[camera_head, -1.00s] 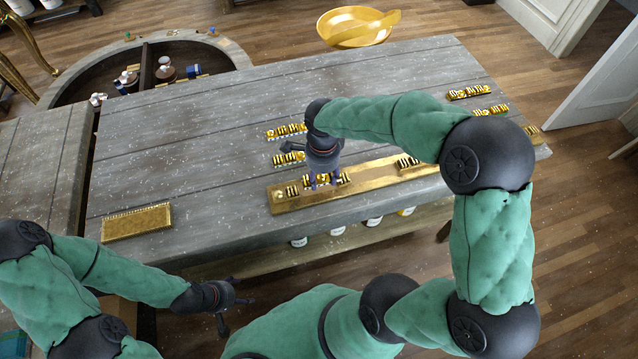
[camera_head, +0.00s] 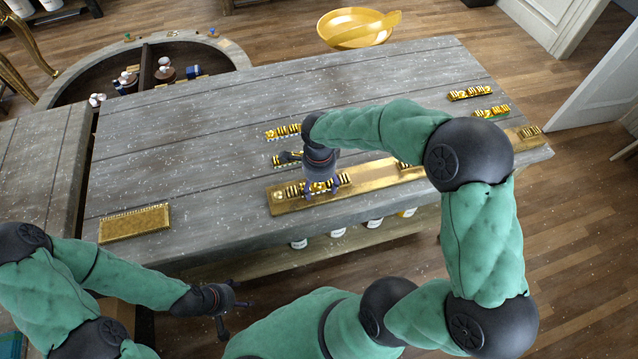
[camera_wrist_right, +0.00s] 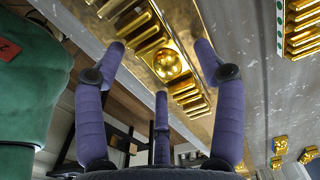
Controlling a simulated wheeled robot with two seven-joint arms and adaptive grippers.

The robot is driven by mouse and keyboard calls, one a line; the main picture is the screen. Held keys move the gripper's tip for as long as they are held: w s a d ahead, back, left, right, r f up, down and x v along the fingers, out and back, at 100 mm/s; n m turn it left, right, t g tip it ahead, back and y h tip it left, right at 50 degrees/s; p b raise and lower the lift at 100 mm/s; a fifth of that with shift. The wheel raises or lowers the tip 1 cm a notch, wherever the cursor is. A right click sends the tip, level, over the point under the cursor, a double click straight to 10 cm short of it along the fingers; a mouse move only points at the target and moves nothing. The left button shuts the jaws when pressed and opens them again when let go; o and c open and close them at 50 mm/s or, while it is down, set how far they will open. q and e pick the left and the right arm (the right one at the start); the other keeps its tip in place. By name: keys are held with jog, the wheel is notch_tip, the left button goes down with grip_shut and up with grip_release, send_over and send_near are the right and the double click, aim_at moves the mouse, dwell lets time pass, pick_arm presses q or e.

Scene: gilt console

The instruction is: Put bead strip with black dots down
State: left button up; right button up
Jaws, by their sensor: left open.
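A gold strip (camera_head: 294,190) with raised bars lies on the long gold board (camera_head: 375,178) near the table's front edge. The right wrist view shows its bars and a round dome (camera_wrist_right: 168,65). I cannot make out black dots on it. My right gripper (camera_head: 321,190) points down over this strip and hides its middle. Its fingers (camera_wrist_right: 160,50) are spread, one on each side of the strip; contact cannot be told. My left gripper (camera_head: 236,312) is open and empty, in front of the table.
More barred strips lie at the middle (camera_head: 284,131) and at the right (camera_head: 470,93). A gold block (camera_head: 135,223) lies at the front left, and a gold bowl (camera_head: 352,28) stands behind the table. The table's left middle is clear.

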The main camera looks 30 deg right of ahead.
aim_at(319, 186)
jog(key=shift+r, duration=0.55)
notch_tip(319, 186, up, 11)
jog(key=p, duration=0.2)
jog(key=shift+r, duration=0.15)
